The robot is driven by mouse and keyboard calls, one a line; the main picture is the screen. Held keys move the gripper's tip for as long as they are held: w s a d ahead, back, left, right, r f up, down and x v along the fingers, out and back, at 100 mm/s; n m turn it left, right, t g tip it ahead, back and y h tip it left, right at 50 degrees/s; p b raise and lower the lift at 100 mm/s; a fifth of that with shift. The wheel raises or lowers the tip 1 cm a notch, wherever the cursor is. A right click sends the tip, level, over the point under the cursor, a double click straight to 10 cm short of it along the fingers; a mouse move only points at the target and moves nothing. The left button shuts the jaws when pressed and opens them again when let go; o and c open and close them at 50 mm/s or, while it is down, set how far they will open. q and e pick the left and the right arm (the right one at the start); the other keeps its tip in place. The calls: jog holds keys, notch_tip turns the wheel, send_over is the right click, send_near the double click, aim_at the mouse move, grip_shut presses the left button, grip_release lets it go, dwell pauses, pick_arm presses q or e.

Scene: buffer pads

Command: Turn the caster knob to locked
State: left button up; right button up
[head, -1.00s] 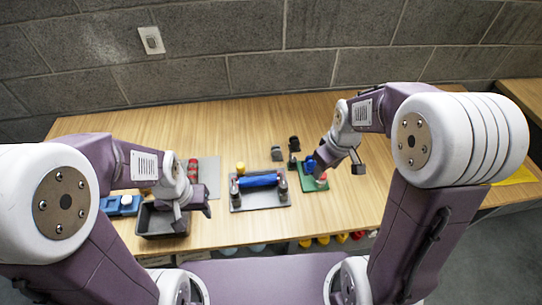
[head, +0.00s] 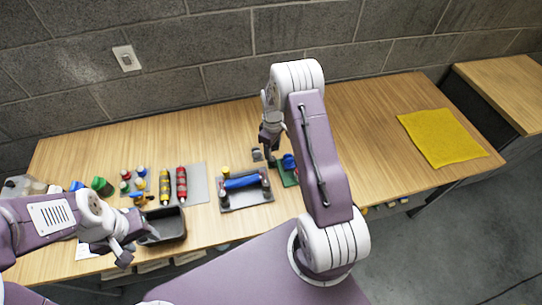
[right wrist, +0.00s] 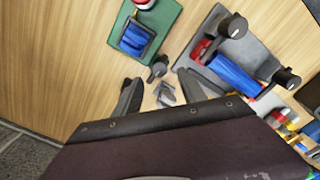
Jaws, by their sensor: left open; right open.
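A green plate (right wrist: 172,17) carries a blue wheel-like part (right wrist: 133,40) in a dark frame. A black knob (right wrist: 158,68) stands at its corner; I cannot read its setting. In the head view the plate (head: 289,180) is partly behind my right arm. My right gripper (right wrist: 161,88) is open and empty, its fingers pointing towards the knob, which lies just beyond and between the tips. In the head view my right gripper (head: 268,152) is beside the plate. My left gripper (head: 138,245) is open by the dark bin at the front left.
A grey fixture (head: 262,196) with a blue roller and black knobs stands left of the plate. A dark bin (head: 172,236), red and yellow rollers and several small coloured parts stand further left. A yellow cloth (head: 440,137) lies right; the table between is clear.

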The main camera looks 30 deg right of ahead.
notch_tip(320, 180, down, 6)
jog(key=shift+p, duration=0.4)
grip_shut()
jog(key=m+b, duration=0.1)
jog(key=m, duration=0.2)
jog(key=shift+f, duration=0.1)
jog(key=m+b, duration=0.2)
jog(key=m, duration=0.3)
jog(key=shift+m, duration=0.4)
jog(key=m, duration=0.4)
jog(key=shift+b, duration=0.3)
jog(key=shift+m+b, duration=0.3)
jog(key=shift+m, duration=2.2)
